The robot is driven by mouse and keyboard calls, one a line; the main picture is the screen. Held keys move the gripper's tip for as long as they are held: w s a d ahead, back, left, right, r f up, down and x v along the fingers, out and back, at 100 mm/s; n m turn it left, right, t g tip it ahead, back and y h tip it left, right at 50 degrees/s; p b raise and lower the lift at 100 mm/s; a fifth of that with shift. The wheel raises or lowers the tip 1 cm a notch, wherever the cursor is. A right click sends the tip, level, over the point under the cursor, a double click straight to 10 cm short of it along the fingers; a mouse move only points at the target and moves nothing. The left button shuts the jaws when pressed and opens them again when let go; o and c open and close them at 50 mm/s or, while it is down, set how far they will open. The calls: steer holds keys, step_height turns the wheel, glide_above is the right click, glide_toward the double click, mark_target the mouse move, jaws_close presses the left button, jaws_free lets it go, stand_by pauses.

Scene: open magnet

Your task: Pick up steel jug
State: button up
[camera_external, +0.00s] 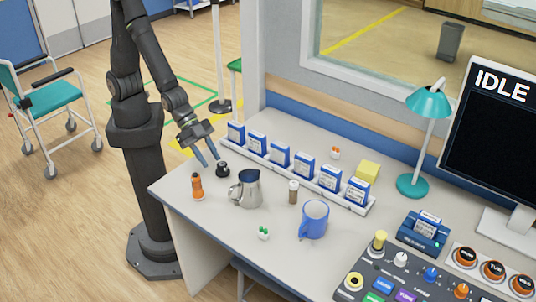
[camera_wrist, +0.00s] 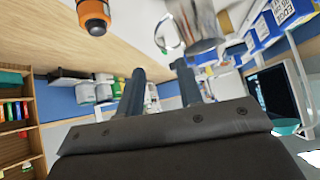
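The steel jug (camera_external: 246,190) stands upright on the desk, with its handle toward the left. My gripper (camera_external: 211,161) is above the desk's left end, up and to the left of the jug and apart from it. Its two fingers are spread with nothing between them. In the wrist view the fingers of my gripper (camera_wrist: 158,82) are apart, and the jug (camera_wrist: 203,30) shows at the top, cut off by the frame edge.
An orange bottle (camera_external: 197,187) and a small black object (camera_external: 222,169) stand left of the jug. A brown-and-white vial (camera_external: 293,192) and blue mug (camera_external: 314,219) stand to its right. A rack (camera_external: 362,206) of blue boxes runs behind. Small green-and-white items (camera_external: 263,233) lie in front.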

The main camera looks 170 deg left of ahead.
mark_target(229, 193)
steer(key=shift+w+d+x, duration=0.1)
steer(key=shift+w+x, duration=0.05)
steer(key=shift+x, duration=2.15)
steer(key=shift+w+d+x, duration=0.1)
steer(key=shift+x, duration=2.2)
steer(key=shift+w+d+x, duration=0.1)
steer(key=shift+w+x, duration=0.05)
steer(key=shift+x, duration=2.15)
steer(key=shift+r, duration=0.1)
jaws_close()
